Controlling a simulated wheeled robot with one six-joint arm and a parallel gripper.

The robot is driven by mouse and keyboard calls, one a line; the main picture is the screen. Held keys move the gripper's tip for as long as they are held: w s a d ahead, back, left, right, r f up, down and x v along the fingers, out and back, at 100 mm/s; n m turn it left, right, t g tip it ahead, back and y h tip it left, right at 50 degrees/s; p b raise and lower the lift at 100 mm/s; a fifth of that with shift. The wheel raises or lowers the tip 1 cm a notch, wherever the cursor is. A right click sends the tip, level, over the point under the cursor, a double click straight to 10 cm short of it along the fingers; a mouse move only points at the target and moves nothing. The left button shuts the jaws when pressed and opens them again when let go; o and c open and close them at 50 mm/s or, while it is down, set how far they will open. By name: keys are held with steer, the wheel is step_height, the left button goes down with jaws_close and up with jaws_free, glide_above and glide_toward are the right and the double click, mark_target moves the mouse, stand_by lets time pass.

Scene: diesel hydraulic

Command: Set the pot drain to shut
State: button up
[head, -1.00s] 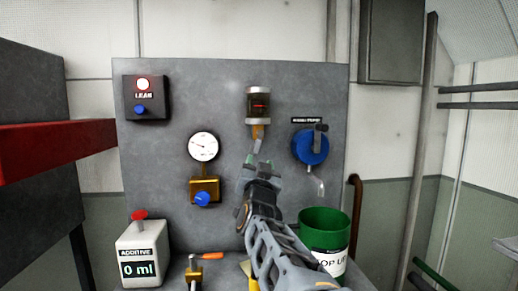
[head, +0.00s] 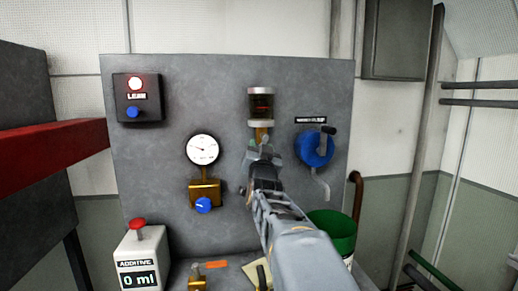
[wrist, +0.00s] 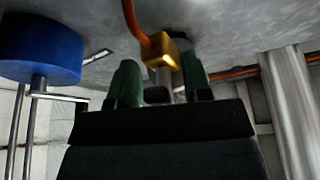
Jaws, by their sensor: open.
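The pot (head: 261,104) is a dark glass cylinder with pale end caps, upper middle of the panel. Its brass drain fitting (head: 261,135) sits directly below it; in the wrist view it is a gold block (wrist: 168,52) with an orange pipe running into it. My gripper (head: 264,154) is just under this fitting. In the wrist view its two green-tipped fingers (wrist: 158,88) stand apart, with a small grey stem below the block between them. I cannot tell whether they touch it. The drain lever is mostly hidden by my gripper in the head view.
A blue hand pump (head: 314,149) with a crank and spout is close on the right, above a green bucket (head: 333,228). A gauge (head: 202,149) and a blue-knobbed brass valve (head: 204,193) are on the left. An additive box (head: 139,256) stands lower left.

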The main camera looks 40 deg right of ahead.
jaws_close()
stand_by(0.3)
steer(key=m, duration=0.1)
steer(key=m+g+h, duration=0.1)
steer(key=m+p, duration=0.1)
steer(key=shift+w+a+r+m, duration=0.2)
steer(key=shift+a+r+m, duration=0.05)
steer(key=shift+a+m, duration=0.15)
steer(key=m+g+p, duration=0.1)
steer(key=m, duration=0.1)
steer(key=r+m+g+h+p, duration=0.1)
steer(key=m, duration=0.1)
steer(key=a+m+p, duration=0.1)
steer(key=p, duration=0.1)
steer(key=shift+w+r+m+g, duration=0.15)
steer(key=shift+w+m+g, duration=0.05)
steer(key=shift+m+g, duration=0.2)
steer(key=shift+w+a+r+m+g+p, duration=0.1)
steer(key=shift+r+m+g+p, duration=0.3)
steer(key=shift+m+p, duration=0.8)
steer(key=shift+a+r+m+g+p, duration=0.15)
steer(key=shift+m+g+p, duration=0.45)
steer(key=shift+m+p, duration=0.6)
steer(key=shift+w+r+m+g+p, duration=0.1)
steer(key=shift+r+m+g+p, duration=0.3)
steer(key=shift+m+p, duration=0.75)
steer(key=shift+f+m, duration=0.15)
steer(key=shift+m, duration=0.3)
